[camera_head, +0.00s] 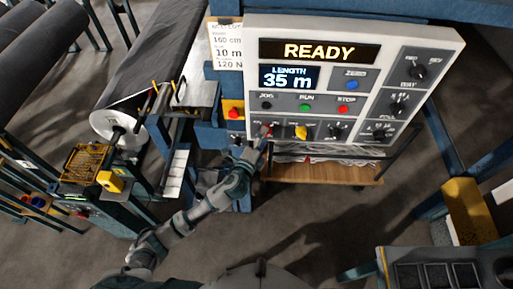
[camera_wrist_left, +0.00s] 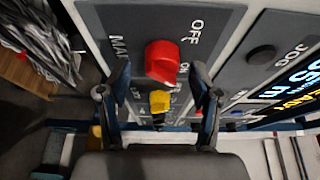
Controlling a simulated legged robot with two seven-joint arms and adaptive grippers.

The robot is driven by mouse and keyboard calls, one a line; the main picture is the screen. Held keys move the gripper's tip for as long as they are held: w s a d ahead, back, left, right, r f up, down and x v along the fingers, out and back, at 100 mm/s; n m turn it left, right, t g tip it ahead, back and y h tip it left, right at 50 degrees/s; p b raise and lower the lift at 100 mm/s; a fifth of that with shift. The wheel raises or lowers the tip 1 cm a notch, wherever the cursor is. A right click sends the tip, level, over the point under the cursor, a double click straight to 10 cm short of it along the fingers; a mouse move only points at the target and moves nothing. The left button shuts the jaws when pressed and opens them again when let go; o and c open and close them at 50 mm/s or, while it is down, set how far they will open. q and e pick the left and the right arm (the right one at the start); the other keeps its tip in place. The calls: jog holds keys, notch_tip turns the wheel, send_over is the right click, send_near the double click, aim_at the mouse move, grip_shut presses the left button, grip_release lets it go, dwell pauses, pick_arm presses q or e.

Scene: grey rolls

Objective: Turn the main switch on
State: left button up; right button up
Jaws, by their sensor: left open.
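The main switch is a red rotary knob (camera_wrist_left: 162,60) on the grey panel, with OFF printed beside it and part of MAIN visible in the left wrist view. In the head view the knob (camera_head: 268,130) sits at the panel's lower left, partly behind my gripper. My left gripper (camera_wrist_left: 160,82) is open, with one finger on each side of the red knob. I cannot tell whether the fingers touch it. In the head view the left gripper (camera_head: 263,138) reaches the panel's lower left corner. My right gripper is not in view.
A yellow knob (camera_head: 301,131) is right of the main switch. The control panel (camera_head: 455,45) carries a READY display (camera_head: 319,51), a 35 m length display (camera_head: 289,77), several buttons and black knobs. A red emergency button (camera_head: 233,113) on yellow is to the left. Rolls (camera_head: 165,50) lie further left.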

pick_arm(q)
jog(key=v, duration=1)
jog(key=shift+a, duration=0.15)
jog(key=shift+s, duration=0.15)
jog(key=shift+f, duration=0.15)
